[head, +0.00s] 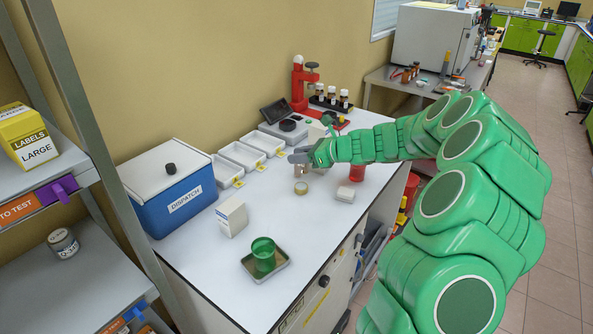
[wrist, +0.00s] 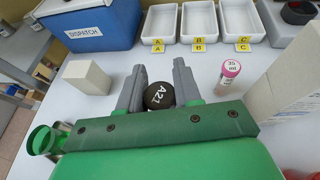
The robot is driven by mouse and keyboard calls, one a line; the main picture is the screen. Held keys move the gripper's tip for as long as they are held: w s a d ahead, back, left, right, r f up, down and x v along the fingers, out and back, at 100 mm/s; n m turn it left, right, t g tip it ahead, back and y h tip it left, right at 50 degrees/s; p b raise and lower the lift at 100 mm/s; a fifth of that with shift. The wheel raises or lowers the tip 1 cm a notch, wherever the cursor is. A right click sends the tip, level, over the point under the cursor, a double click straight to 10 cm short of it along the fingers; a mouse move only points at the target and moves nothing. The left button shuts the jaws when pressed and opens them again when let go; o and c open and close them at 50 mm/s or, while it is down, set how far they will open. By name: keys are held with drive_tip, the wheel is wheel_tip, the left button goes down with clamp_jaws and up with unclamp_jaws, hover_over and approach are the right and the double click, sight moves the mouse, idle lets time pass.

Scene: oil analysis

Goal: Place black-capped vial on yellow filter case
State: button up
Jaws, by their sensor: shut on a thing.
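My gripper (head: 303,157) reaches over the white bench from the right. In the wrist view my gripper (wrist: 160,88) is shut on a vial with a round black cap (wrist: 159,97) marked A21. The cap shows between the grey fingers; the vial's body is hidden below it. I cannot clearly make out a yellow filter case in either view. A small round beige-topped item (head: 301,187) stands on the bench just below the gripper in the head view; I cannot tell what it is.
Three white trays (head: 240,154) with yellow letter tags lie behind. A blue DISPATCH box (head: 172,195), a white carton (head: 232,216) and a green beaker (head: 264,252) stand left and in front. A pink-capped vial (wrist: 231,69) is right of the fingers. The front bench middle is clear.

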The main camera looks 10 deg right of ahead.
drive_tip(key=shift+w+a+f, duration=0.1)
drive_tip(key=shift+w+f, duration=1.25)
drive_tip(key=shift+f, duration=0.2)
drive_tip(key=shift+w+f, duration=1.3)
drive_tip(key=shift+f, duration=1.8)
drive_tip(key=o, duration=1)
drive_tip(key=shift+f, duration=0.1)
drive_tip(key=v, duration=1.2)
